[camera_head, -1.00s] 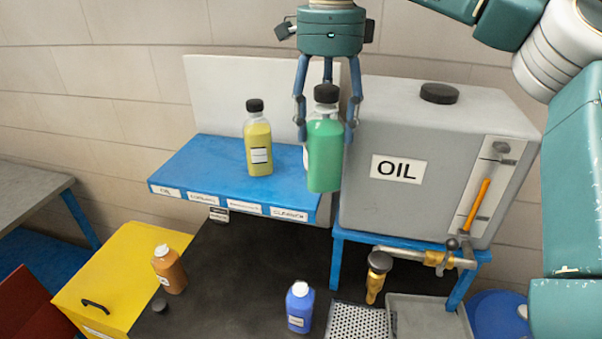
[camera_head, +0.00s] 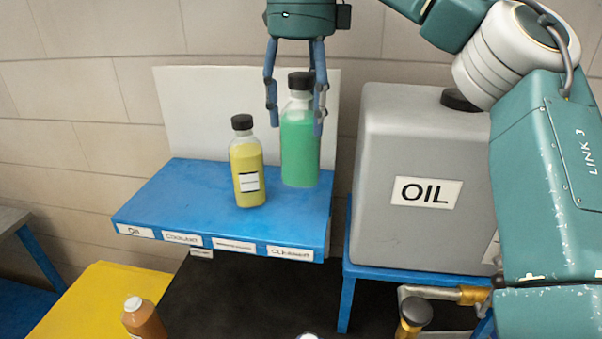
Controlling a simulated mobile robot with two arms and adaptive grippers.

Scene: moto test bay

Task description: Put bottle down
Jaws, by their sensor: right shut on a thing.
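The green bottle (camera_head: 300,148) with a black cap is upright at the right part of the blue shelf (camera_head: 190,215). My right gripper (camera_head: 296,118) comes from above, its blue fingers on both sides of the bottle's upper part, shut on it. The bottle's base shows against the shelf top; I cannot tell whether it touches. A yellow bottle (camera_head: 247,170) with a black cap and white label stands on the shelf just left of the green one. My left gripper is out of view.
The shelf's front edge carries several labels, with CLEANER (camera_head: 290,253) at the right end. A grey OIL tank (camera_head: 400,235) stands close on the right. A brown bottle (camera_head: 145,320) is at the lower left. The shelf's left part is clear.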

